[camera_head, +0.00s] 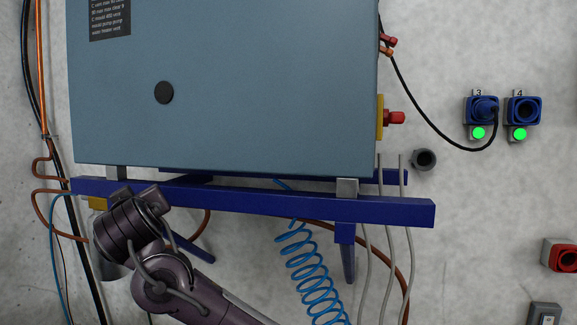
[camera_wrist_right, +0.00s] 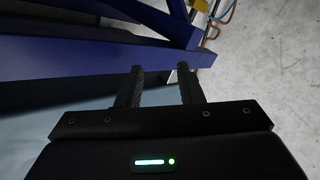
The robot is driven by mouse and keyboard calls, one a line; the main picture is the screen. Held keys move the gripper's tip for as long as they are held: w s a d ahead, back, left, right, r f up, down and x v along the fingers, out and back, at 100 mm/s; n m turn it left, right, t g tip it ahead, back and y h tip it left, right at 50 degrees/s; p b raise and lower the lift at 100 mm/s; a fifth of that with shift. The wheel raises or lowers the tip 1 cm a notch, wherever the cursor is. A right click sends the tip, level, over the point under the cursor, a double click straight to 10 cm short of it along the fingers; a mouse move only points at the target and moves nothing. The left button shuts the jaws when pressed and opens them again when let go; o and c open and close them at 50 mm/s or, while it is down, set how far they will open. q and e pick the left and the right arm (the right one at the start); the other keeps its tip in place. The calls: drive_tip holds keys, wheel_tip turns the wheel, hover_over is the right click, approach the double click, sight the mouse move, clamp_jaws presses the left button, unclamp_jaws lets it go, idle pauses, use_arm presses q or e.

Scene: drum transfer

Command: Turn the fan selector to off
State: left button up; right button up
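No part in view is clearly labelled as the fan selector. The grey-blue cabinet (camera_head: 225,110) fills the upper middle of the head view. It carries a round black knob or plug (camera_head: 164,92) on its face and a red knob (camera_head: 395,117) on a yellow plate on its right side. One of my arms reaches up from the bottom to the cabinet's lower left, with its gripper hidden there. In the right wrist view my right gripper (camera_wrist_right: 160,69) has its two fingers apart with nothing seen between them, close to a blue beam (camera_wrist_right: 90,55). My left gripper is not identifiable.
A blue frame beam (camera_head: 290,201) runs under the cabinet. A coiled blue hose (camera_head: 308,268), copper pipes and grey cables hang below. Blue sockets 3 (camera_head: 482,108) and 4 (camera_head: 523,110) show green lights at the right. A yellow part (camera_head: 97,203) sits below the beam's left end.

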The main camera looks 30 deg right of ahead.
drive_tip(key=s+d+r+m+t+h, duration=0.1)
drive_tip(key=s+d+r+h, duration=0.1)
drive_tip(key=r, duration=0.7)
drive_tip(key=s+d+r+m+t+h, duration=0.1)
drive_tip(key=s+r+t+h, duration=0.1)
drive_tip(key=r, duration=0.8)
drive_tip(key=s+d+r+m+t+h, duration=0.1)
drive_tip(key=s+d+r+h, duration=0.1)
drive_tip(key=r, duration=0.7)
drive_tip(key=s+d+r+m+g+h, duration=0.1)
drive_tip(key=s+d+r+m+h, duration=0.25)
drive_tip(key=s+r, duration=0.4)
drive_tip(key=s+d+r+m+g+h, duration=0.1)
drive_tip(key=s+d+r+m+h, duration=0.2)
drive_tip(key=s+r+h, duration=0.35)
drive_tip(key=s+d+r+m+g+h, duration=0.1)
drive_tip(key=s+d+r+m+h, duration=0.2)
drive_tip(key=s+r, duration=0.6)
drive_tip(key=w+d+r+m+p, duration=0.1)
drive_tip(key=w+d+r+p, duration=0.3)
drive_tip(key=w+r+p, duration=0.1)
drive_tip(key=shift+r+y+p, duration=0.4)
drive_tip(key=shift+r+p, duration=0.25)
drive_tip(key=shift+p, duration=0.15)
drive_tip(key=shift+w, duration=0.15)
drive_tip(key=shift+c, duration=0.4)
clamp_jaws()
